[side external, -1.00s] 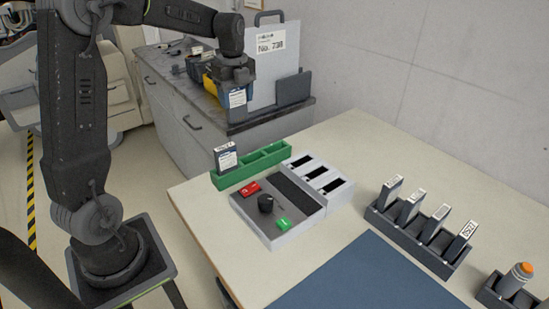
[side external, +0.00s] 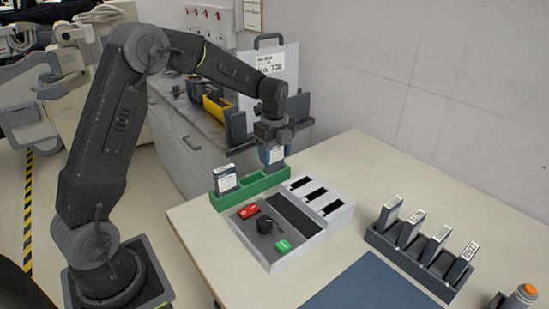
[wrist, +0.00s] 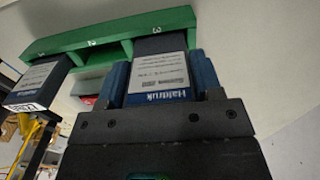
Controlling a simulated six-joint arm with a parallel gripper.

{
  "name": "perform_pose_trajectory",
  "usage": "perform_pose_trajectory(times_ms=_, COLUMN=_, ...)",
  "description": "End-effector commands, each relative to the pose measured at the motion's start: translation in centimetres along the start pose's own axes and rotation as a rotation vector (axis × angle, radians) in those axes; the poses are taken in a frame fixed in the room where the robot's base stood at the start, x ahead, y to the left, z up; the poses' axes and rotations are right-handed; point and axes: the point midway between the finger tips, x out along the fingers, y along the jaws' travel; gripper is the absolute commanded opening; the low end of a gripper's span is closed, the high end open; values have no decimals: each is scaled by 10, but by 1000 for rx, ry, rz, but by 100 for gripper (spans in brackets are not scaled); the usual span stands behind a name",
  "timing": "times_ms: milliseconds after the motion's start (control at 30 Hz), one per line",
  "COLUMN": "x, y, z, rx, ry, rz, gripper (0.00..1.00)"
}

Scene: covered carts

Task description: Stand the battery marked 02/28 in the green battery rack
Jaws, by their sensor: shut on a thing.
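The green battery rack (side external: 237,199) stands on the table behind the charger. It also shows in the wrist view (wrist: 108,32), with numbers along its edge. My gripper (side external: 273,145) is above the rack's right end, shut on a dark battery (side external: 276,156) with a white label. In the wrist view the battery (wrist: 161,68) sits between the blue fingers, its far end at the slot marked 3. It looks upright; I cannot tell how deep it sits. Its date mark is not readable. Another battery (side external: 226,178) stands in the rack's left slot; the middle slot is empty.
A grey charger (side external: 270,261) with a knob, red and green buttons and empty slots is in front of the rack. A dark holder (side external: 405,260) with several batteries stands at right, near a blue mat (side external: 369,280) and an orange-topped bottle (side external: 522,297).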

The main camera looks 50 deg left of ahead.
Motion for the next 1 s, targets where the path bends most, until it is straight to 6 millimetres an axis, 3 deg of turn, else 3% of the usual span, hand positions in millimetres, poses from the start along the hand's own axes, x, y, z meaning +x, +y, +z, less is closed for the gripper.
perform_pose_trajectory(times_ms=133, x=16, y=0, z=0, rx=0, ry=0, rz=-1, gripper=32)
perform_pose_trajectory(times_ms=533, x=21, y=0, z=0, rx=0, ry=0, rz=-1, gripper=32)
perform_pose_trajectory(times_ms=567, x=21, y=0, z=0, rx=0, ry=0, rz=-1, gripper=61)
perform_pose_trajectory(times_ms=600, x=21, y=0, z=0, rx=0, ry=0, rz=-1, gripper=65)
perform_pose_trajectory(times_ms=800, x=21, y=0, z=0, rx=1, ry=0, rz=-1, gripper=84)
perform_pose_trajectory(times_ms=1000, x=20, y=0, z=0, rx=1, ry=0, rz=-1, gripper=85)
